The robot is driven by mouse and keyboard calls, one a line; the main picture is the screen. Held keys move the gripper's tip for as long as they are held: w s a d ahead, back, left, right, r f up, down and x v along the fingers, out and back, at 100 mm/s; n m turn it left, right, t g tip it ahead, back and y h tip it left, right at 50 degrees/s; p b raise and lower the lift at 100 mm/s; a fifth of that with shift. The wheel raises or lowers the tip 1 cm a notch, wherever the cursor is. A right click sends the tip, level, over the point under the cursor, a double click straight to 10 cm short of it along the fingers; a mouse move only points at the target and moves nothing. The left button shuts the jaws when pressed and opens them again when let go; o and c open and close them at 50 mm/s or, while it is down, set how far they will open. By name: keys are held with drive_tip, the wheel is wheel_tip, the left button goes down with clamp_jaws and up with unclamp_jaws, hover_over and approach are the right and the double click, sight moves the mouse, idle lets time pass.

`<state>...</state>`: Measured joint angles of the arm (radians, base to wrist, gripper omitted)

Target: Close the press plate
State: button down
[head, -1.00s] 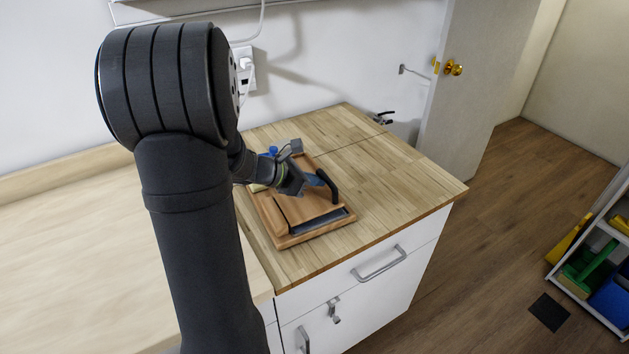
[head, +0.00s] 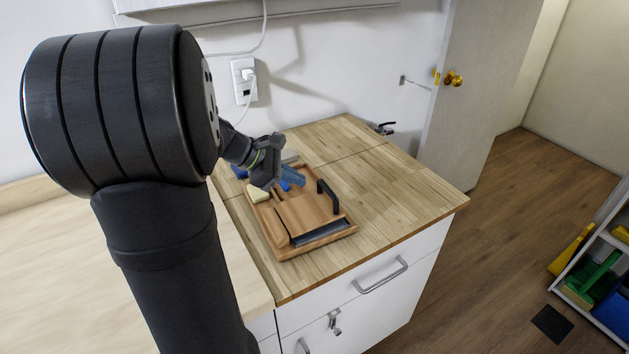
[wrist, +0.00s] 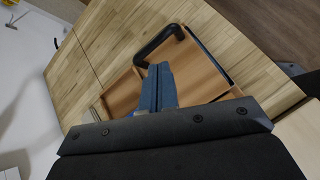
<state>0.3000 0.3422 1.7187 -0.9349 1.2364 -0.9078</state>
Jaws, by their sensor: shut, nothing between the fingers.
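The press plate (head: 303,213) is a flat wooden board with a black bar handle (head: 327,196), seated in a wooden tray-like base (head: 283,251). A dark strip shows along its front edge. I cannot tell whether the plate is fully down. My gripper (head: 298,177) is shut and empty, its blue fingers above the back part of the base, to the left of and behind the handle. In the wrist view the shut fingers (wrist: 158,72) point toward the plate (wrist: 196,76), with the handle (wrist: 160,42) just beyond them. My gripper hides part of the plate there.
A pale yellow block (head: 259,194) lies at the base's left side. A wooden counter (head: 395,200) is clear to the right of the base. A wall outlet with a plugged cord (head: 245,82) is behind. A drawer handle (head: 381,275) sticks out below the counter edge.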

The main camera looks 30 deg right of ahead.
wheel_tip(320, 180, up, 4)
drive_tip(key=s+d+m+y, duration=0.1)
drive_tip(key=d+m+y, duration=0.2)
drive_tip(key=m, duration=0.3)
drive_tip(key=m+t+y, duration=0.2)
drive_tip(key=m+y, duration=0.1)
drive_tip(key=m, duration=0.3)
approach(327, 187)
drive_tip(key=x, duration=0.6)
drive_tip(key=shift+s+d+f, duration=0.1)
drive_tip(key=shift+f, duration=0.3)
drive_tip(key=shift+y, duration=0.3)
drive_tip(key=shift+d+f+y, duration=0.3)
drive_tip(key=shift+d+f, duration=0.05)
drive_tip(key=shift+f, duration=0.4)
